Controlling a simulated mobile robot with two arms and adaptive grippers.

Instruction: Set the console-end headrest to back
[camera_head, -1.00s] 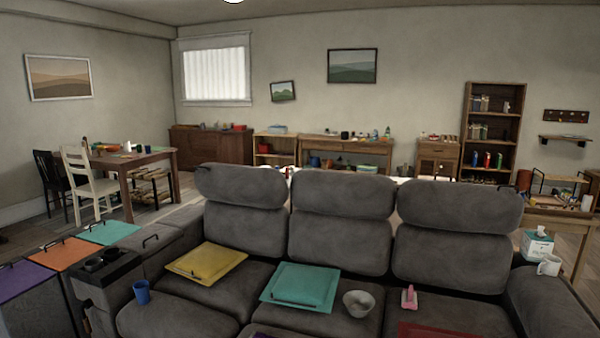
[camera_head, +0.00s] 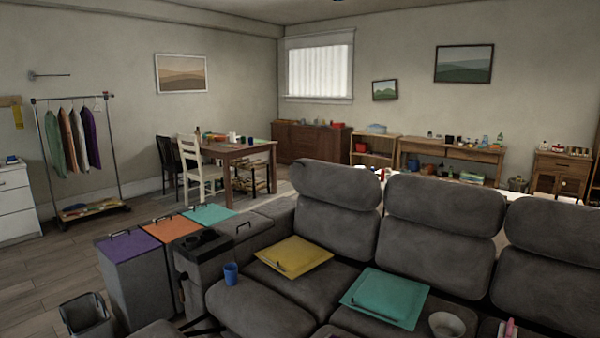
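A grey sofa stands in front of me, with its row of padded headrests. The console-end headrest (camera_head: 338,183) is the leftmost one, above the seat back nearest the console (camera_head: 205,248) with dark cup holders. It sits on top of its backrest (camera_head: 332,222), and its exact tilt is hard to judge from here. The middle headrest (camera_head: 446,204) and the right headrest (camera_head: 555,228) look much alike in pose. Neither of my grippers shows in the head view.
Floor (camera_head: 40,270) is clear at left.

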